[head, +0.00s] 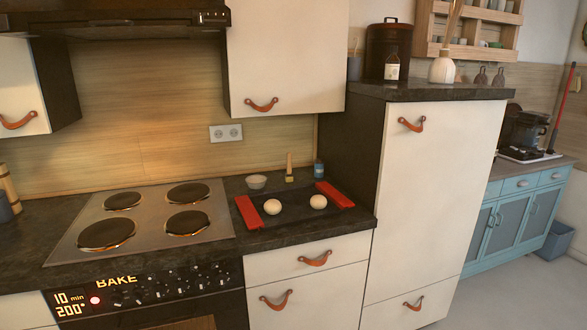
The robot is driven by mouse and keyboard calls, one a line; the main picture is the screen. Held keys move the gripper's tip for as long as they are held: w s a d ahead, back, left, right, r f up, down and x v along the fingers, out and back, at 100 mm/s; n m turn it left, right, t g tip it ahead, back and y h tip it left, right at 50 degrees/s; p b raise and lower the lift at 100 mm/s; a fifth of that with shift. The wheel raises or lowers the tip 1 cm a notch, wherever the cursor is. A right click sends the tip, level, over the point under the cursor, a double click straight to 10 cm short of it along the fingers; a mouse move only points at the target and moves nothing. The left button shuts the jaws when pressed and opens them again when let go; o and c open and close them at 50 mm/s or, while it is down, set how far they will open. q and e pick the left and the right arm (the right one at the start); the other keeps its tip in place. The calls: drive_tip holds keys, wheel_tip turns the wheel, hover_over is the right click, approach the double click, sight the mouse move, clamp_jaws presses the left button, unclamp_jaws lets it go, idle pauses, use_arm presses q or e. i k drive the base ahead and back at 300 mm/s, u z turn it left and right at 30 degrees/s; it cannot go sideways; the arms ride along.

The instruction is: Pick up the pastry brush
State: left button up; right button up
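The pastry brush (289,168) is small, with a light wooden handle. It stands about upright on the dark countertop at the back, behind a tray and close to the wooden backsplash. A pale bowl (257,182) is to its left and a small blue container (318,169) is to its right. Neither of my grippers shows in the head view.
A dark tray (285,219) with red handles holds two pale dough balls (272,207) in front of the brush. The stovetop (146,222) is left of it, a tall white cabinet (432,190) right. An upper cabinet (284,57) hangs above the counter.

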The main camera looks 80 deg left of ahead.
sight(289, 177)
drive_tip(key=u, duration=0.5)
drive_tip(key=i, duration=0.8)
drive_tip(key=u, duration=0.8)
